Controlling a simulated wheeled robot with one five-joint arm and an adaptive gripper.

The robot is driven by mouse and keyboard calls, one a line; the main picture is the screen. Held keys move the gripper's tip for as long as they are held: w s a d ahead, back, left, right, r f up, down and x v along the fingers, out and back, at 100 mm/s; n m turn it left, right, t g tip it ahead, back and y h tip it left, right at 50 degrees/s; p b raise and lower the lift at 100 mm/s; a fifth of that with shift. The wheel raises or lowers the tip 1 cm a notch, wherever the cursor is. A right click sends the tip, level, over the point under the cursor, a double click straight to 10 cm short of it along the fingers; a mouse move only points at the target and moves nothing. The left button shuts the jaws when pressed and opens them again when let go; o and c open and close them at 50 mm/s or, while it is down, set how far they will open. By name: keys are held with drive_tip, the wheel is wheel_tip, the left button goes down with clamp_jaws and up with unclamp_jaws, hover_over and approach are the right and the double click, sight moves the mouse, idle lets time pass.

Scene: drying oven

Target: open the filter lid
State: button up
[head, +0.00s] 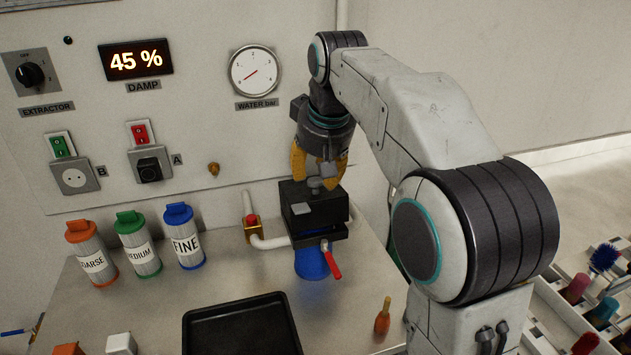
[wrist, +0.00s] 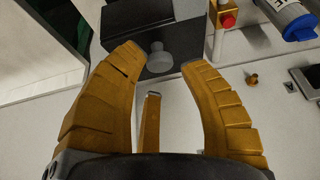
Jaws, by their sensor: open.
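The filter housing is a black box with a blue bowl (head: 311,264) below it and a red-handled lever (head: 331,261) in front. Its black lid (head: 297,192) lies flat on top, closed, and also shows in the wrist view (wrist: 125,22). A grey round knob (wrist: 159,62) stands on the lid. My gripper (head: 321,180), with orange fingers, is open and points down over the lid. In the wrist view the knob lies between and just beyond the fingertips (wrist: 161,64). I cannot tell whether any finger touches it. In the head view the fingers partly hide the knob.
A white pipe with a red-buttoned brass valve (head: 252,226) meets the housing's left side. Labelled filter cartridges (head: 186,238) stand at the left. A black tray (head: 240,328) and a small orange-handled tool (head: 383,317) are in front. The panel wall is close behind.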

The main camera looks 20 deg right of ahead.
sight(314, 197)
drive_tip(key=shift+x, duration=1.4)
drive_tip(key=shift+c, duration=0.4)
clamp_jaws()
